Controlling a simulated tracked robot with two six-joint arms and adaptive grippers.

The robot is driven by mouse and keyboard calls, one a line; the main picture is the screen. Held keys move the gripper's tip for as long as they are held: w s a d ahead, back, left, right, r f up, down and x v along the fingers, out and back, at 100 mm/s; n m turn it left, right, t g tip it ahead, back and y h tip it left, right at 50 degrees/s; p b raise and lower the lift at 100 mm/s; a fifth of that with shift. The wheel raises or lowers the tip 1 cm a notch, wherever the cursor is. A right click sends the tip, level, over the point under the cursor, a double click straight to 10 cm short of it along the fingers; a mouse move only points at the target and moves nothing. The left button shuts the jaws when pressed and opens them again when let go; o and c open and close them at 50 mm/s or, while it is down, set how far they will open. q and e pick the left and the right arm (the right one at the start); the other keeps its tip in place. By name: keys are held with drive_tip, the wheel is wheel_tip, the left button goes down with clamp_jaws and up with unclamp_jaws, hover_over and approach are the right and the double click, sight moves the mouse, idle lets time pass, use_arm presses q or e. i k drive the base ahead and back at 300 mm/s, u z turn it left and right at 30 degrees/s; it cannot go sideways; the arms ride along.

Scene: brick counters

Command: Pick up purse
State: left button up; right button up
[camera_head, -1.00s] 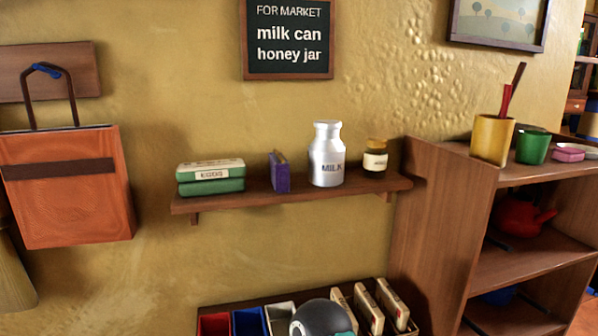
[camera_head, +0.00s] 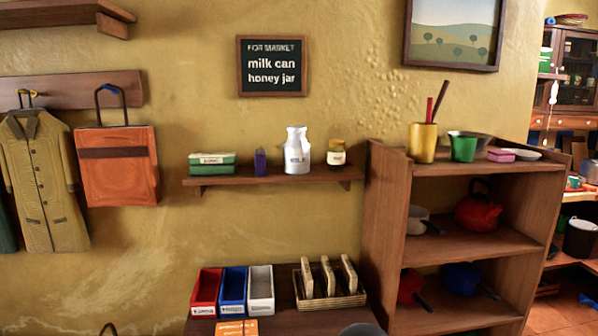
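No object is clearly recognisable as a purse. An orange-brown bag (camera_head: 117,178) with a dark band and a dark handle hangs from a wooden wall rail on the left. A small purple item (camera_head: 261,162) stands upright on the wall shelf, between a green egg box (camera_head: 212,163) and the silver milk can (camera_head: 297,152); I cannot tell what it is. A dark curved loop (camera_head: 108,328) shows at the bottom left edge, and what it belongs to is cut off. Neither of my grippers is recognisable in view.
A honey jar (camera_head: 336,152) stands right of the milk can. Below are red (camera_head: 206,289), blue (camera_head: 233,289) and white (camera_head: 261,289) bins and a basket (camera_head: 331,301). A coat (camera_head: 43,175) hangs left. A wooden shelf unit (camera_head: 385,235) with pots stands right. A market sign (camera_head: 272,66) hangs above.

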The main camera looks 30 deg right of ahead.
sight(260, 156)
drive_tip(key=z, duration=0.05)
drive_tip(key=k, duration=0.5)
drive_tip(key=u, duration=1.55)
drive_tip(key=i, duration=0.1)
drive_tip(key=z, duration=3.05)
drive_tip(key=i, duration=1)
